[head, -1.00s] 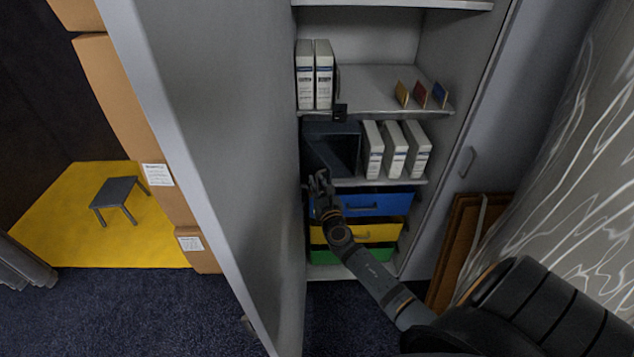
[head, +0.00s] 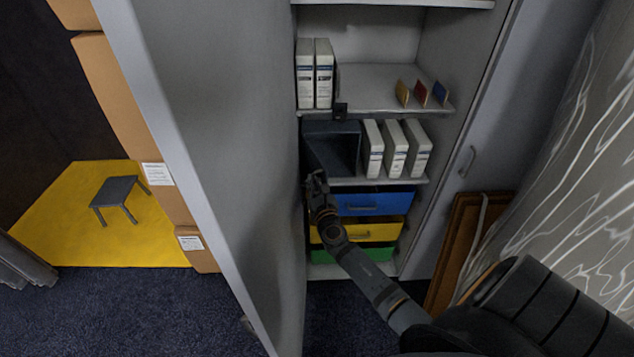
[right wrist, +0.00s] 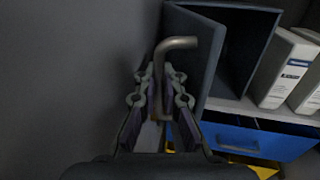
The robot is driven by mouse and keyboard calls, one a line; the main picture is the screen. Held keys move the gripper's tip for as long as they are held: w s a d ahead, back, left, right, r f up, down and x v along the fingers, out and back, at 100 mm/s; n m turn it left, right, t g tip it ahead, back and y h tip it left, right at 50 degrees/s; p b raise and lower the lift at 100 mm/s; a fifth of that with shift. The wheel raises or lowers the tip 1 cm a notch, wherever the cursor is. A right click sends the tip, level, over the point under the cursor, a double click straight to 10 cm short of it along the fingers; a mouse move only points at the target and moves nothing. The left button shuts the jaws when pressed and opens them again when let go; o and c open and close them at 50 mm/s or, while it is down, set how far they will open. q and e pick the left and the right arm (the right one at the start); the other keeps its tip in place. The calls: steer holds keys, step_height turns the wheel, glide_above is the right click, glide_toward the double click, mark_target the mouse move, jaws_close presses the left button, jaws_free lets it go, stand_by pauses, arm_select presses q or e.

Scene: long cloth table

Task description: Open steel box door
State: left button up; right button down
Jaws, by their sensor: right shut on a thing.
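The dark steel box (head: 344,148) stands at the left end of the cabinet's middle shelf. Its door is swung outward and the dark inside shows. In the right wrist view the door (right wrist: 196,62) stands edge-on to the box, with a bent metal handle (right wrist: 176,44) on it. My right gripper (head: 316,180) is at the door's outer edge; in the right wrist view its fingers (right wrist: 160,88) are closed around the handle. The fingers hide the handle's lower part. My left gripper is not in view.
White binders (head: 395,150) stand right of the box. Blue (head: 375,203), yellow (head: 378,233) and green drawers lie below. The large open cabinet door (head: 215,130) stands close on the left of my right gripper. A wooden panel (head: 460,245) leans at the right.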

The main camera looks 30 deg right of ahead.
steer(key=shift+w+a+f, duration=0.15)
steer(key=shift+a+f, duration=0.05)
steer(key=shift+a, duration=0.3)
steer(key=c, duration=1.8)
jaws_free()
steer(key=shift+r, duration=0.15)
steer(key=v, duration=1.2)
